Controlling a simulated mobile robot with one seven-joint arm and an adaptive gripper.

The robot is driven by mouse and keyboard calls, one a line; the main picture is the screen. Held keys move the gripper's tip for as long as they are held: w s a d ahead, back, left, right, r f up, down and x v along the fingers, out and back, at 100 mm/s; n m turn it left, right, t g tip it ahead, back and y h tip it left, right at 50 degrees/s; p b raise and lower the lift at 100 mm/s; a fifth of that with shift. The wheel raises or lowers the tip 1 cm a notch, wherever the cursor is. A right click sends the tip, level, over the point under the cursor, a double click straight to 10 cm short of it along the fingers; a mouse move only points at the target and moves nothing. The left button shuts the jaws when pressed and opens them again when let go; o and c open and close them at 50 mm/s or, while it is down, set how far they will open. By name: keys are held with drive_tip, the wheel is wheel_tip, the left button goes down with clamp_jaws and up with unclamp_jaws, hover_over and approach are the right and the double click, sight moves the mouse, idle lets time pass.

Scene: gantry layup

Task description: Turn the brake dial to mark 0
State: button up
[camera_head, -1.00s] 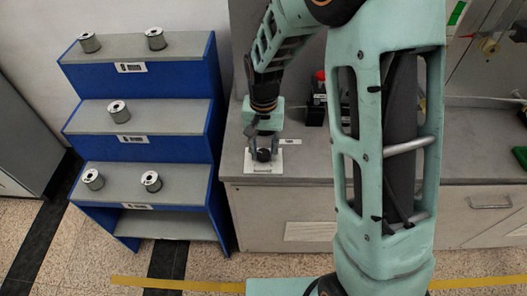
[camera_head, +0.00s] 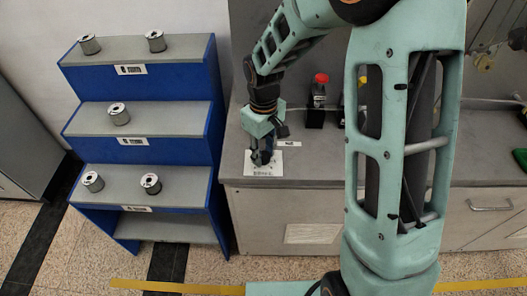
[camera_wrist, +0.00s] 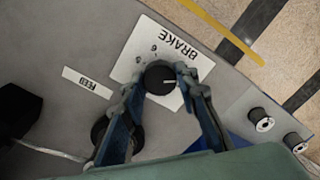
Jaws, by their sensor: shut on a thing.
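The brake dial (camera_wrist: 158,78) is a round black knob with a short white pointer line, which points to the right in the wrist view. It sits on a white plate (camera_wrist: 180,54) lettered BRAKE, with small marks beside the knob that are too small to read. My gripper (camera_wrist: 161,82) has its two fingers on either side of the dial, shut on it. In the head view my gripper (camera_head: 262,157) is down over the white plate (camera_head: 264,171) at the bench's left end and mostly hides the dial.
A FEED label (camera_wrist: 87,82) lies beside the plate, with a dark round thing (camera_wrist: 107,131) partly behind a finger. A blue stepped rack (camera_head: 140,130) with several metal spools stands at left.

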sight(264, 155)
drive_tip(key=shift+n, duration=0.8)
drive_tip(key=o, duration=1.1)
drive_tip(key=shift+o, duration=0.2)
wheel_tip(264, 155, up, 12)
